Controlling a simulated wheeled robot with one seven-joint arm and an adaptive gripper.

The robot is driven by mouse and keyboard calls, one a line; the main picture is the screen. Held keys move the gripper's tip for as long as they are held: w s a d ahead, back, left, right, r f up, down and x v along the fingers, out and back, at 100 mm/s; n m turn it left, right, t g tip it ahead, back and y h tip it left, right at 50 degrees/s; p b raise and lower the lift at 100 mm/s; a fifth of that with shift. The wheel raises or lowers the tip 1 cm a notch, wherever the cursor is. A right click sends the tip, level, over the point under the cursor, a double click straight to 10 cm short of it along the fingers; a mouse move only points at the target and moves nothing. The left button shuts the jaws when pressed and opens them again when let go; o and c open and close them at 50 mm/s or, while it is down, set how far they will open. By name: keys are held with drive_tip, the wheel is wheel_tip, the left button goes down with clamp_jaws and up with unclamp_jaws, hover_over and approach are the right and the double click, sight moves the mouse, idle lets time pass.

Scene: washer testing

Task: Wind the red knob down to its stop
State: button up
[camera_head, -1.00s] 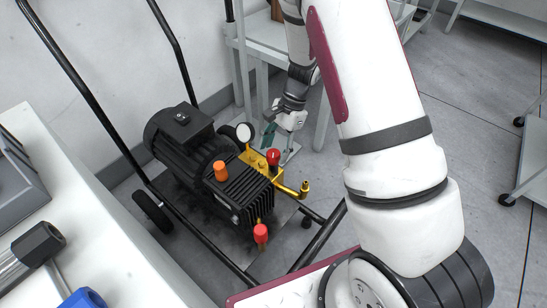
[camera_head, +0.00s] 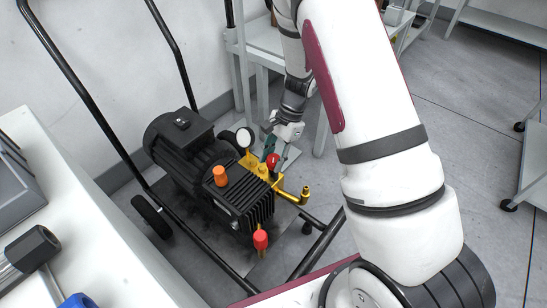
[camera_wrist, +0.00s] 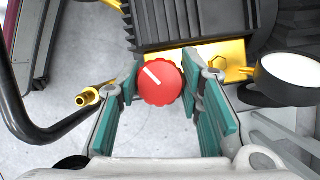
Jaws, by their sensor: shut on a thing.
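The red knob (camera_wrist: 160,83) is round with a ribbed edge and a white line pointing to the upper left. It sits on the yellow brass fitting (camera_wrist: 205,62) of the black pump. In the head view the knob (camera_head: 273,161) is partly covered by a finger. My gripper (camera_head: 277,156) comes down on it from above, its teal finger pads on either side of the knob. In the wrist view my gripper (camera_wrist: 163,90) is shut on the knob, one pad at its left and one at its right.
A round gauge (camera_wrist: 289,75) stands right of the knob. A brass outlet (camera_wrist: 87,97) and a black frame tube (camera_wrist: 55,128) lie to the left. The pump (camera_head: 205,165) also bears an orange cap (camera_head: 220,176) and another red-topped part (camera_head: 260,239). A white table (camera_head: 85,230) is at the left.

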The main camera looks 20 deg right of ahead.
drive_tip(key=shift+n, duration=0.3)
drive_tip(key=n+g+p, duration=0.1)
drive_tip(key=n+p, duration=0.1)
drive_tip(key=n+h+p, duration=0.1)
drive_tip(key=n, duration=0.1)
drive_tip(key=shift+r+n+g+p, duration=0.1)
drive_tip(key=shift+n+g+p, duration=0.3)
drive_tip(key=n+h+p, duration=0.1)
drive_tip(key=n, duration=0.1)
drive_tip(key=n+h+p, duration=0.1)
drive_tip(key=n, duration=0.2)
drive_tip(key=shift+g+p, duration=0.35)
drive_tip(key=shift+g, duration=0.05)
drive_tip(key=shift+n, duration=0.4)
drive_tip(key=o, duration=1.2)
drive_tip(key=shift+c, duration=0.2)
drive_tip(key=v, duration=1.1)
drive_tip(key=shift+w+r, duration=0.3)
drive_tip(key=shift+w, duration=0.05)
